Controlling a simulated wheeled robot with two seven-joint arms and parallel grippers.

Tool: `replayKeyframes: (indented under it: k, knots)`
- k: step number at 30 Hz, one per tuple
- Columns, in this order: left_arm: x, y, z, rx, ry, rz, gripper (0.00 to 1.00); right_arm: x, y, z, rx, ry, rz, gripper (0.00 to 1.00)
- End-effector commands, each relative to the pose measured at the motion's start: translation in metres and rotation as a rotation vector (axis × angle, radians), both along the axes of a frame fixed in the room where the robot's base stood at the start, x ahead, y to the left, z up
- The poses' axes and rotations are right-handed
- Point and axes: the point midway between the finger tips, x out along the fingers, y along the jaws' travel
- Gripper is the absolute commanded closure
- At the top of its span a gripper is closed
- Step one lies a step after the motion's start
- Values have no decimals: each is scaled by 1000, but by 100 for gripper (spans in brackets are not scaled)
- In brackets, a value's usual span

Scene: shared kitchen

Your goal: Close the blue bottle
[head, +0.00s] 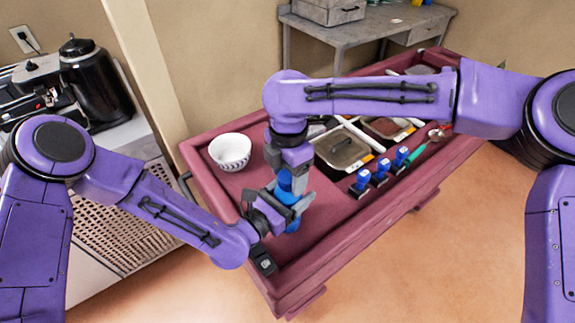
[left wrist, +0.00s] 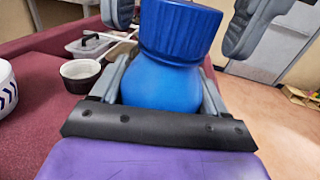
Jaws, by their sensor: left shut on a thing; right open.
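The blue bottle (left wrist: 160,84) is upright between the fingers of my left gripper (head: 286,205), which is shut on its body. A ridged blue cap (left wrist: 180,30) sits on top of the bottle; I cannot tell how tightly it is seated. My right gripper (head: 287,172) is above the bottle, pointing down, and hides much of the cap in the head view. In the left wrist view its two open fingers (left wrist: 184,18) stand on either side of the cap, apart from it.
A white bowl (head: 230,152) stands on the red cart (head: 222,205) left of the bottle. Several blue-topped stamp-like items (head: 380,170) and food trays (head: 345,150) lie to the right. A grey table (head: 375,28) stands behind. The cart's front corner is clear.

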Motion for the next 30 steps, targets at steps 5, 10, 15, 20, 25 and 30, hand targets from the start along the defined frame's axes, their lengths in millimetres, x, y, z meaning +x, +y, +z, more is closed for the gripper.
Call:
replayKeyframes:
  k: [5,10,15,20,25,30]
  knots:
    - [0,0,-1,2,1,1,100,0,0,0,0,0,0,32]
    - [0,0,-1,1,0,1,100,0,0,0,0,0,0,81]
    - [0,0,-1,1,0,1,100,0,0,0,0,0,-3,90]
    - [0,1,-1,1,0,1,100,0,0,0,0,0,-3,34]
    - [0,1,-1,1,0,1,100,0,0,0,0,0,-3,23]
    - [0,1,-1,1,0,1,100,0,0,2,0,0,-3,23]
